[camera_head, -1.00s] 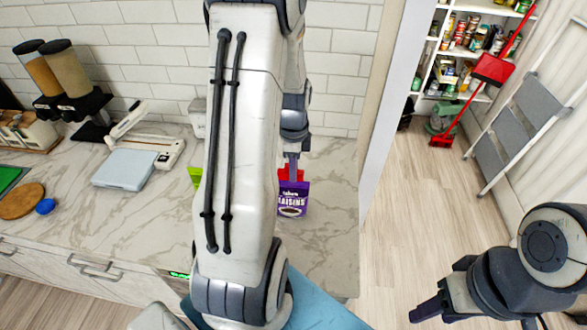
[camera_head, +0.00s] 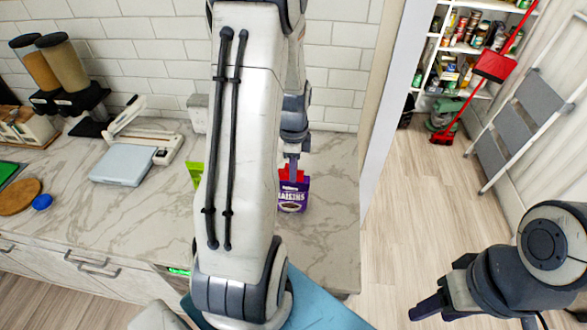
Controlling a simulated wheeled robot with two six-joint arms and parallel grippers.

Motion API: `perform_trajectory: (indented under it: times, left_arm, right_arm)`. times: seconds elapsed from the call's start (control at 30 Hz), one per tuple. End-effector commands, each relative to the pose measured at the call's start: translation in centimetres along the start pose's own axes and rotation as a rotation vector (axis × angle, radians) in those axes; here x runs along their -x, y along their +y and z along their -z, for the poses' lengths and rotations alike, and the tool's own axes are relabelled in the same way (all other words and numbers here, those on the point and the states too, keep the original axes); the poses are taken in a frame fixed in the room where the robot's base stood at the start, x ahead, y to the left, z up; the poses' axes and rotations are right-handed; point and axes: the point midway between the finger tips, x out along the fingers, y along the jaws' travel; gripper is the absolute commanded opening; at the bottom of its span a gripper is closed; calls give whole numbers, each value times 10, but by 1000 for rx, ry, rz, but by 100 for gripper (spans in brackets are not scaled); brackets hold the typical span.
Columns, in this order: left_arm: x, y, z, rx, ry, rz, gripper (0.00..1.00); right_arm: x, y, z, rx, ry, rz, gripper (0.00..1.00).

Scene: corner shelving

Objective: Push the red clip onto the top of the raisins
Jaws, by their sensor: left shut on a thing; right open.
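The purple raisins bag (camera_head: 292,196) stands upright on the marble counter, just right of my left arm. The red clip (camera_head: 287,174) is at the top of the bag. My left gripper (camera_head: 293,172) points down there and is shut on the red clip; its fingers are partly hidden. I cannot tell whether the clip grips the bag's top edge or only touches it. My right gripper (camera_head: 428,307) is open and empty, over the floor at the lower right.
A green package (camera_head: 196,174) is mostly hidden behind my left arm. A scale (camera_head: 124,164), cereal dispensers (camera_head: 72,70) and a round wooden board (camera_head: 20,196) stand farther left on the counter (camera_head: 110,220). A wall edge (camera_head: 385,110) borders the counter's right side.

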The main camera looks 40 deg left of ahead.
Motion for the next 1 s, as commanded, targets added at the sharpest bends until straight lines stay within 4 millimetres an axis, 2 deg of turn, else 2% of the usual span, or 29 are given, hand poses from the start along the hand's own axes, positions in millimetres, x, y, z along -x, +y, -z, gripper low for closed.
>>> perform_trajectory:
  times: [0.17,0.2,0.27,0.3,0.67,0.77,1.0]
  left_arm:
    - [-6,0,0,0,0,0,0]
    - [-5,0,0,0,0,0,31]
    - [-4,0,0,0,0,0,54]
    - [-4,0,0,0,0,0,59]
    - [-1,0,0,0,0,1,59]
    - [11,-1,0,0,0,5,59]
    - [59,-2,0,0,0,7,59]
  right_arm:
    - [-4,0,0,0,0,0,50]
    - [-3,0,0,0,0,0,50]
    - [-3,0,0,0,0,0,50]
    - [-3,0,0,0,0,0,50]
    - [-4,0,0,-3,0,0,50]
    - [-8,0,0,-3,0,0,50]
    - [-17,1,-1,-5,0,0,50]
